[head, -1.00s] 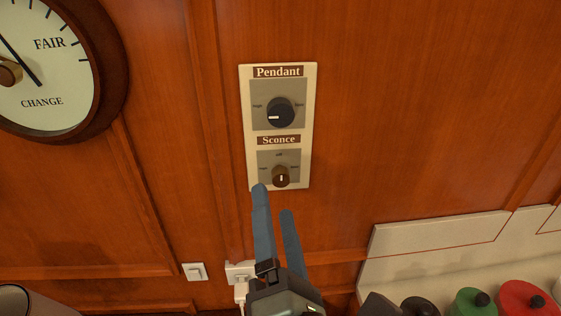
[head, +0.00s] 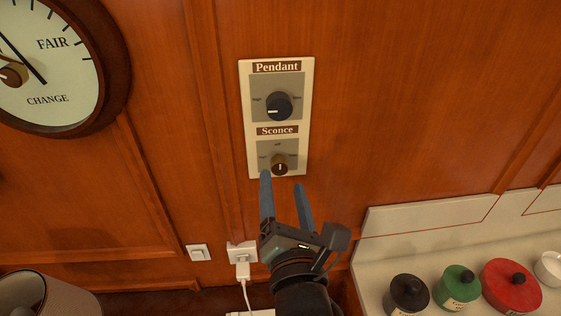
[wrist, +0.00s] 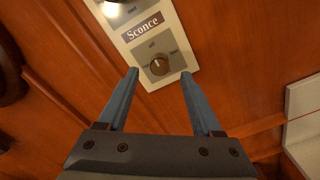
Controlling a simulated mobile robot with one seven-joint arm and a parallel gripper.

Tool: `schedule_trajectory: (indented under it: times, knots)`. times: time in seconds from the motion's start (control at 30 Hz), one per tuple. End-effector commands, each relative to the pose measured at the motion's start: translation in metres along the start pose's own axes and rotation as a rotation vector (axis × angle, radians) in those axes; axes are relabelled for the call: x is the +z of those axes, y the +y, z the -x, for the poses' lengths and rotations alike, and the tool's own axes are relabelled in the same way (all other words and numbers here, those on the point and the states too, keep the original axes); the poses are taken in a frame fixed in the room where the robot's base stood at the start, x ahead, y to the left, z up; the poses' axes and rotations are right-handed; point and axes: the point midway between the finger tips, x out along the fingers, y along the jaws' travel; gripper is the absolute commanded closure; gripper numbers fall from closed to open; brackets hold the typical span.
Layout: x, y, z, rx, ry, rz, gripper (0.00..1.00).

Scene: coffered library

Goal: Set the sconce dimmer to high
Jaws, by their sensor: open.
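The cream dimmer plate (head: 309,95) is on the wood wall, with the Pendant dial above and the Sconce dial below. The brown Sconce knob (head: 279,167) has a light pointer line that stands about upright, toward the small mark at the top of its dial. It also shows in the wrist view (wrist: 158,64). My gripper (head: 282,179) is open, its two blue fingers reaching up just below the knob. In the wrist view the fingertips (wrist: 159,73) lie to the left and right of the knob, apart from it.
The dark Pendant knob (head: 279,106) is just above. A plugged-in outlet (head: 242,252) and a light switch (head: 199,253) are below left. Black (head: 408,293), green (head: 458,287) and red (head: 511,287) canisters stand at lower right. A round dial gauge (head: 45,75) hangs at upper left.

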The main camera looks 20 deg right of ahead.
Motion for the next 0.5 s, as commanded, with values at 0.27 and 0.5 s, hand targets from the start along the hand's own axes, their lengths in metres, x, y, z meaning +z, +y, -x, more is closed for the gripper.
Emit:
schedule_trajectory:
  times: [0.27, 0.5]
  knots:
    - [0.002, 0.001, -0.037, 0.0, 0.0, 0.0, 0.33]
    - [0.0, 0.0, -0.046, 0.0, 0.0, -0.001, 0.33]
